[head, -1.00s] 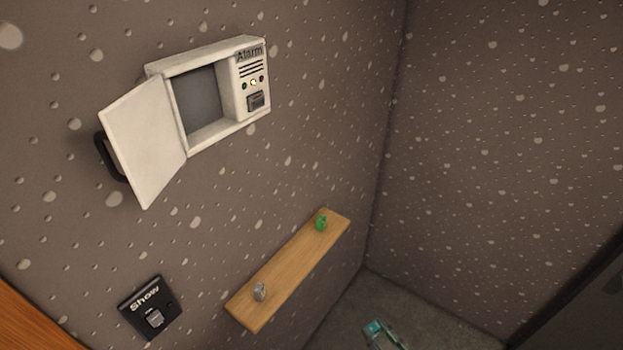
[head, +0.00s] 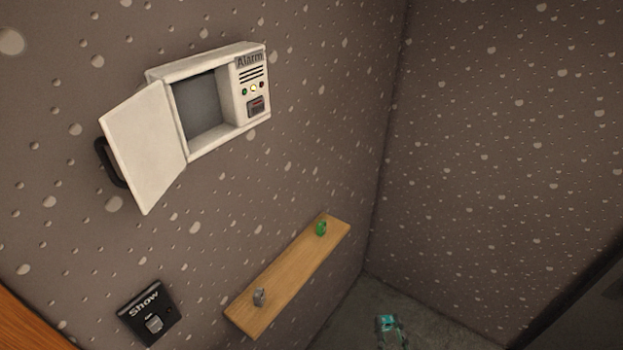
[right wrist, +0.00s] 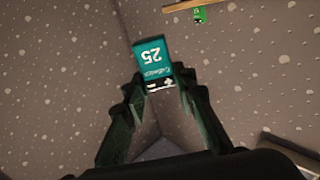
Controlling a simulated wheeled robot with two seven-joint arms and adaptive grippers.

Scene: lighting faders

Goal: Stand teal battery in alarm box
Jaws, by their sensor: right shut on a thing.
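The white alarm box (head: 246,97) is mounted on the wall at the upper left of the head view. Its door (head: 145,145) hangs open to the left, and its compartment (head: 202,105) looks empty. My right gripper (head: 388,338) is low in the head view, below and to the right of the box, shut on the teal battery (head: 386,322). My left gripper is not in view.
A wooden shelf (head: 285,278) on the wall below the box bears a green item (head: 321,228) and a grey item (head: 259,297). A black "Show" switch panel (head: 148,312) is at the lower left. A wall corner stands to the right.

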